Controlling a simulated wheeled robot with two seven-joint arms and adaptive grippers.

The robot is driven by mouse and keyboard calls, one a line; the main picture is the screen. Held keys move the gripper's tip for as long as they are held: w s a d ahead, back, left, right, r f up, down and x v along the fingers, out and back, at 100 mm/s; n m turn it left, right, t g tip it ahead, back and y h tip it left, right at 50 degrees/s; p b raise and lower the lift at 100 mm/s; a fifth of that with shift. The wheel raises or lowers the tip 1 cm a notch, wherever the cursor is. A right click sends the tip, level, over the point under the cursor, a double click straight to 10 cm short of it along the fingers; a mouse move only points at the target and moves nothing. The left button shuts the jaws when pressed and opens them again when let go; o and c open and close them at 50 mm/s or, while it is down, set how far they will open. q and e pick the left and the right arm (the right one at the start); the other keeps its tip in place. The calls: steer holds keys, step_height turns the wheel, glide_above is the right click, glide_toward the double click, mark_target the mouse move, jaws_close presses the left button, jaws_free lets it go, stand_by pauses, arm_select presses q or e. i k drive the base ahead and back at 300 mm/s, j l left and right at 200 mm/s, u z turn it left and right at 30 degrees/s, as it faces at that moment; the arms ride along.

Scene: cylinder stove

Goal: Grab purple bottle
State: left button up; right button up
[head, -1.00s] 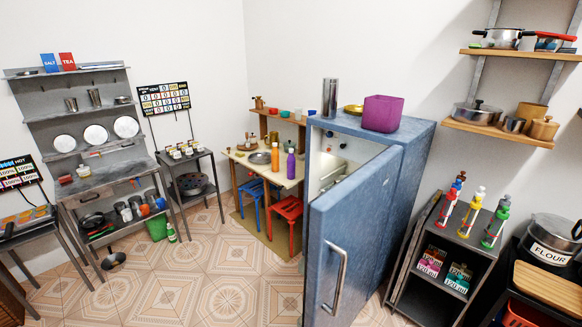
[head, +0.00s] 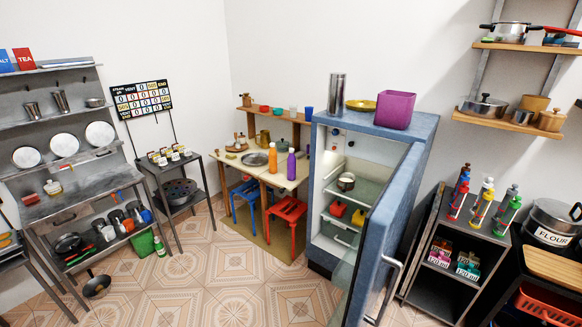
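The purple bottle (head: 291,165) stands upright on the small cream table (head: 240,166) against the back wall, left of the fridge. An orange bottle (head: 272,158) stands just left of it, a small gap apart. Neither of my grippers shows in the head view, and nothing touches the purple bottle.
The blue fridge (head: 408,127) stands right of the table, its door (head: 390,225) swung open toward me. A red stool (head: 287,212) and a blue stool (head: 247,193) stand at the table. The tiled floor (head: 225,275) in front is clear. A dark shelf (head: 450,240) is on the right.

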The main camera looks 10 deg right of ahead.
mark_target(291, 161)
steer(key=i+j, duration=0.15)
steer(key=i+j+z, duration=0.15)
steer(key=j, duration=0.25)
steer(key=i+j, duration=0.15)
steer(key=j, duration=0.15)
steer(key=i+j+z, duration=0.15)
steer(key=i+j, duration=0.15)
steer(key=i+j+z, duration=0.15)
steer(key=j, duration=0.3)
steer(key=i, duration=0.1)
